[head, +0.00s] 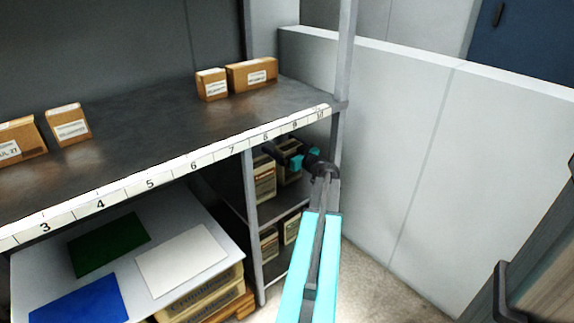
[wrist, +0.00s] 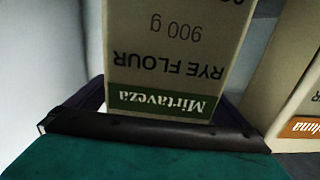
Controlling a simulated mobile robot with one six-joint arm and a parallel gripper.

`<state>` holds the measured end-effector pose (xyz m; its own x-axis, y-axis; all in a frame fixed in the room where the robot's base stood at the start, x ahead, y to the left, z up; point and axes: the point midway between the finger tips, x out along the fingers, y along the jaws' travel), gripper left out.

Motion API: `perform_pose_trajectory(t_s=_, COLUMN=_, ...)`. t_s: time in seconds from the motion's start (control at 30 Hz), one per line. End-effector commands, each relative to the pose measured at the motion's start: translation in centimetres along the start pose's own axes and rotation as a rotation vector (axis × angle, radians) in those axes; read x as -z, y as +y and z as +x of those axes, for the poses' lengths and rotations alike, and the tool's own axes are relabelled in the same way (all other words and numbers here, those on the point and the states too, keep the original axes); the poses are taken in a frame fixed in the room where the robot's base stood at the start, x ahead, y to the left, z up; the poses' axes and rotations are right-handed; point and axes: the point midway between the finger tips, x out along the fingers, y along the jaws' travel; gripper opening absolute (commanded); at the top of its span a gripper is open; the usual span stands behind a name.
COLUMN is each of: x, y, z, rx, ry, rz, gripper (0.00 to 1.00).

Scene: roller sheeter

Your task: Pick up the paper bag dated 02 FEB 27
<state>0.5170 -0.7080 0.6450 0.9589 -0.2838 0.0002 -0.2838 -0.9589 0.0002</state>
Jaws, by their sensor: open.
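My gripper (head: 300,161), with teal and dark parts, reaches into the small side rack at the right end of the shelf. It is open. In the wrist view, a pale paper bag (wrist: 172,60) with a green band stands close in front of my gripper, its print upside down: "Mirtaveza", "RYE FLOUR", "900 g". I cannot tell whether they touch. A second bag (wrist: 300,75) with an orange band is at the right. In the head view, paper bags (head: 264,180) stand on the rack's upper level, one partly behind my gripper. No date 02 FEB 27 is readable.
More bags (head: 269,245) stand on the rack's lower level. A rack post (head: 252,220) stands left of them. The numbered shelf (head: 150,130) above carries several brown boxes (head: 252,74). A pale wall panel (head: 420,150) closes the right side. Some floor (head: 380,290) is clear.

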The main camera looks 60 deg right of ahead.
Motion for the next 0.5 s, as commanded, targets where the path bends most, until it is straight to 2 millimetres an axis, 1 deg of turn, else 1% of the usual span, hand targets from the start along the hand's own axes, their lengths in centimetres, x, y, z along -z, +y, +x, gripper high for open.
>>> perform_pose_trajectory(t_s=0.27, x=-0.02, y=-0.04, z=0.02, rx=0.001, ry=0.0, rz=0.0, gripper=1.0)
perform_pose_trajectory(t_s=0.5, x=-0.03, y=-0.08, z=0.04, rx=0.001, ry=0.0, rz=0.0, gripper=0.59)
